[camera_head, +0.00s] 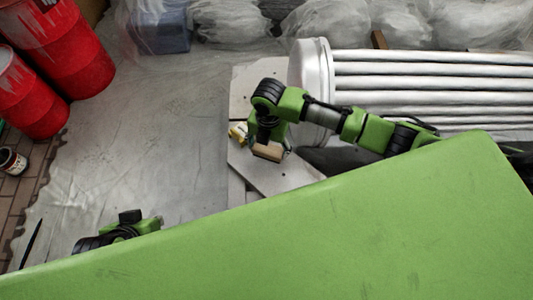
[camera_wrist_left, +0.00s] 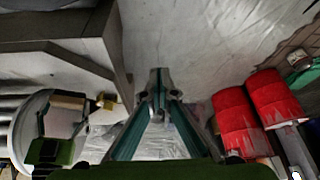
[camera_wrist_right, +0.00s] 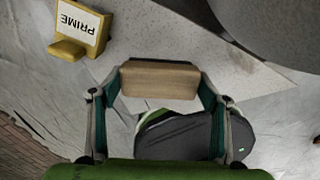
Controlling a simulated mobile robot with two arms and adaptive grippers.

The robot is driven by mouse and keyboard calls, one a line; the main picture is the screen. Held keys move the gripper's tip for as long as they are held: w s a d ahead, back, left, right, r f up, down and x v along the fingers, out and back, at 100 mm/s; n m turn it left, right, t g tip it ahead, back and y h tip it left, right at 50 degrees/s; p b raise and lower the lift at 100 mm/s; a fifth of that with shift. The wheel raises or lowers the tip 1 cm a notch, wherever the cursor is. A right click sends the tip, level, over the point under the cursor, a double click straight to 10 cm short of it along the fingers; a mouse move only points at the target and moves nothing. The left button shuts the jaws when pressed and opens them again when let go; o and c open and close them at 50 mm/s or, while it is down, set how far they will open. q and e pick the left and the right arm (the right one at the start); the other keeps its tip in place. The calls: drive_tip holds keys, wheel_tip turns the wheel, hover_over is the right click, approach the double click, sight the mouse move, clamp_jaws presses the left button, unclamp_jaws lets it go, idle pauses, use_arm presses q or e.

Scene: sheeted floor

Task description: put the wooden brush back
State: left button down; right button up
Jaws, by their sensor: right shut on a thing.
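The wooden brush shows as a pale wooden block (camera_wrist_right: 160,80) between the fingertips of my right gripper (camera_wrist_right: 160,90) in the right wrist view. The gripper is shut on its two ends. In the head view the block (camera_head: 268,152) hangs below my right wrist, over grey boards; its height above them is hard to tell. Any bristles are hidden. My left gripper (camera_wrist_left: 158,82) is empty, with its fingers meeting at the tips in the left wrist view. In the head view only part of the left arm shows, at lower left.
A yellow piece marked PRIME (camera_wrist_right: 80,30) lies left of the brush; it also shows in the head view (camera_head: 238,132). A silver ribbed column (camera_head: 430,85) lies at right. Red barrels (camera_head: 60,50) and a small can (camera_head: 12,160) stand at left. Sheeted floor (camera_head: 140,150) is clear between.

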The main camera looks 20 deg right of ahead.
sight(266, 153)
drive_tip(key=shift+w+a+f, duration=0.1)
drive_tip(key=shift+a+f, duration=0.05)
drive_tip(key=shift+f, duration=0.05)
use_arm(q)
drive_tip(key=w+d+r+t+b, duration=0.1)
drive_tip(key=w+d+r+t, duration=0.1)
drive_tip(key=w, duration=0.5)
drive_tip(key=shift+r+t+h, duration=0.4)
drive_tip(key=shift+r+t, duration=0.1)
drive_tip(key=shift+t, duration=0.3)
use_arm(e)
wheel_tip(266, 153, down, 3)
drive_tip(key=shift+w+a+f, duration=0.1)
drive_tip(key=shift+f, duration=0.05)
use_arm(q)
drive_tip(key=shift+d, duration=0.1)
use_arm(e)
drive_tip(key=shift+f, duration=0.15)
drive_tip(key=o, duration=1)
use_arm(q)
drive_tip(key=shift+w, duration=0.1)
